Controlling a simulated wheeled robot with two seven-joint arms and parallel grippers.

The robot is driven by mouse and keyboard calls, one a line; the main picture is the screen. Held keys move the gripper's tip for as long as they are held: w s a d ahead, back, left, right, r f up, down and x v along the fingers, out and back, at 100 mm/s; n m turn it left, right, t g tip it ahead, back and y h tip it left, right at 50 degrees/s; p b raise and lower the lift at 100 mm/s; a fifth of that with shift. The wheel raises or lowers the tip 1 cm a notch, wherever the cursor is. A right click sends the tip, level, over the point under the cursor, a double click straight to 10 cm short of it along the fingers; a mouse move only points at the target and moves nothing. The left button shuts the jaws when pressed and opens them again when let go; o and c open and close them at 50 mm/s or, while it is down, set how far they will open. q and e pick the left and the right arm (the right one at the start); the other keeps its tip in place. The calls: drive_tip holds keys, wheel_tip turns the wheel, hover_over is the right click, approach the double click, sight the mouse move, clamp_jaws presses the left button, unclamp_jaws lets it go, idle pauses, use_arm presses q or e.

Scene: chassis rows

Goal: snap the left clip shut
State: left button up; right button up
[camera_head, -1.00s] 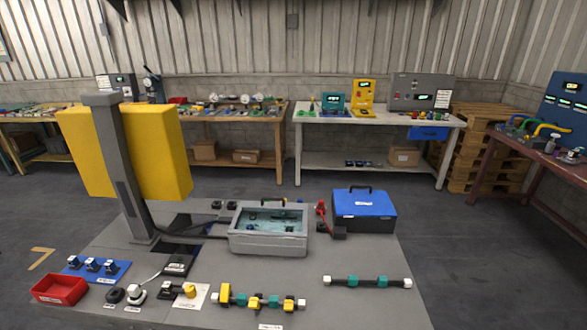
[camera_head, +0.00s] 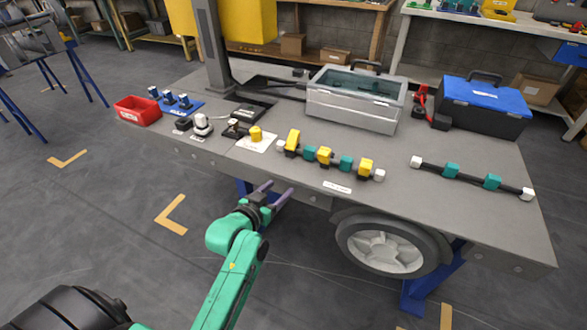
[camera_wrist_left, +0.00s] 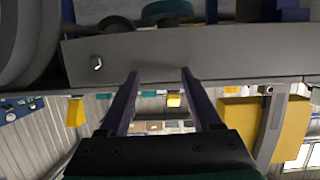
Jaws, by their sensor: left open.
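A dark bar with teal blocks and white ends lies across the bench top, carrying three yellow clips. The left clip (camera_head: 292,141) stands taller and tilted up; the middle clip (camera_head: 325,156) and right clip (camera_head: 366,167) sit lower. My left gripper (camera_head: 279,189) is open and empty, in front of the bench's near edge and apart from the clips. In the left wrist view its two fingers (camera_wrist_left: 158,75) point at the bench edge, with yellow pieces beyond; which is the left clip there I cannot tell. My right gripper is not in view.
The bench's near edge (camera_wrist_left: 180,50) lies close to my fingers. A yellow piece on a white card (camera_head: 255,138), a red bin (camera_head: 138,112), a grey case (camera_head: 352,112) and a blue-lidded box (camera_head: 487,105) stand on the bench. A second bar (camera_head: 470,177) lies right.

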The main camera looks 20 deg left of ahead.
sight(294, 133)
use_arm(q)
wheel_tip(294, 133, up, 9)
drive_tip(key=a+t+b, duration=0.2)
drive_tip(key=t+b, duration=0.1)
drive_tip(key=w, duration=0.9)
drive_tip(key=w+d, duration=0.1)
drive_tip(key=w, duration=0.4)
drive_tip(key=shift+w+d+f+b, duration=0.1)
drive_tip(key=shift+b, duration=0.25)
clamp_jaws()
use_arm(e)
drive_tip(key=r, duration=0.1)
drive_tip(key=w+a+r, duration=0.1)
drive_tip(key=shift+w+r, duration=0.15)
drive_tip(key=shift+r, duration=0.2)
